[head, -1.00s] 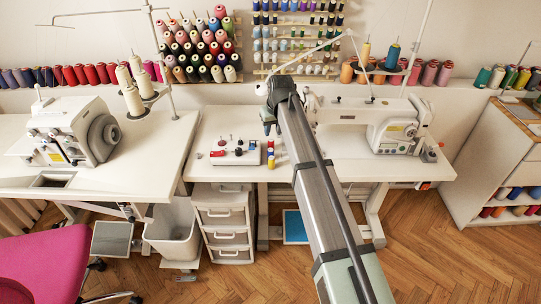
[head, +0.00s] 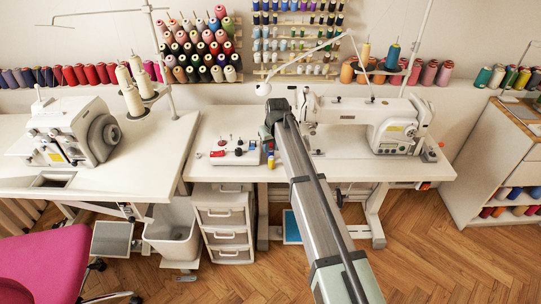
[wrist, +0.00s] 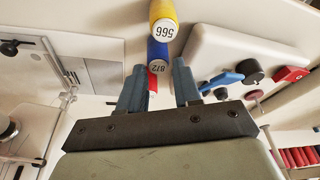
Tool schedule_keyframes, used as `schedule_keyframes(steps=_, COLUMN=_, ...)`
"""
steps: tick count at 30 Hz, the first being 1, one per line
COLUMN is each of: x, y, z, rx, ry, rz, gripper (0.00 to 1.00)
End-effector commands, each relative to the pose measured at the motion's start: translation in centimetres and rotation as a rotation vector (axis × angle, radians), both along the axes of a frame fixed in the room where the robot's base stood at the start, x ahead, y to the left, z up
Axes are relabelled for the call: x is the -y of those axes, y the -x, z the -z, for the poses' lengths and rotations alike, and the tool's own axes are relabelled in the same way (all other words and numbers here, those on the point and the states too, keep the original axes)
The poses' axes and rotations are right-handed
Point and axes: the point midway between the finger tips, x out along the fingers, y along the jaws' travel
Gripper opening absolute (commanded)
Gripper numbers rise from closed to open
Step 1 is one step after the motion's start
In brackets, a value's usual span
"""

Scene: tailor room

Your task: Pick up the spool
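A short row of spools stands on the white sewing table. In the wrist view these are a yellow spool (wrist: 163,12) marked 566, a blue spool (wrist: 158,52) marked 872 and a red spool (wrist: 152,84), partly hidden. The frames do not show which one the task means. My gripper (wrist: 159,67) is open, its two fingers apart on either side of the row near the blue and red spools. Nothing appears clamped. In the head view a yellow spool (head: 271,164) shows below the arm's end (head: 270,136), which covers part of the row.
A white sewing-tool box (head: 234,158) with small tools stands close left of the row. A sewing machine (head: 365,118) is to the right, another machine (head: 78,130) to the left. Racks of thread spools (head: 203,50) hang behind.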

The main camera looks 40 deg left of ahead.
Motion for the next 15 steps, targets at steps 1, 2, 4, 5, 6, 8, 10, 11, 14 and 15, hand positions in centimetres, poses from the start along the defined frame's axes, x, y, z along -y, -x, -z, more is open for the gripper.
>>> schedule_keyframes(steps=1, x=-0.1, y=-0.1, z=0.4, rx=0.000, ry=0.001, rz=0.000, gripper=0.33)
schedule_keyframes(steps=2, x=-0.1, y=-0.1, z=0.7, rx=-0.001, ry=0.002, rz=0.000, gripper=0.33)
schedule_keyframes(steps=4, x=-0.2, y=-0.2, z=1.6, rx=-0.002, ry=0.002, rz=0.000, gripper=0.33)
schedule_keyframes(steps=5, x=-0.3, y=-0.3, z=2.0, rx=-0.002, ry=0.002, rz=0.000, gripper=0.33)
schedule_keyframes(steps=6, x=-0.4, y=-0.3, z=2.5, rx=-0.001, ry=0.002, rz=0.000, gripper=0.33)
schedule_keyframes(steps=8, x=-0.6, y=-0.4, z=3.3, rx=-0.001, ry=0.002, rz=0.000, gripper=0.33)
schedule_keyframes(steps=10, x=-0.8, y=-0.5, z=4.1, rx=-0.002, ry=0.001, rz=0.000, gripper=0.33)
schedule_keyframes(steps=11, x=-0.9, y=-0.5, z=4.4, rx=-0.002, ry=0.001, rz=0.000, gripper=0.33)
schedule_keyframes(steps=14, x=-0.9, y=-0.6, z=4.7, rx=0.000, ry=0.001, rz=0.000, gripper=0.33)
schedule_keyframes(steps=15, x=-1.0, y=-0.6, z=4.7, rx=0.000, ry=0.001, rz=0.000, gripper=0.33)
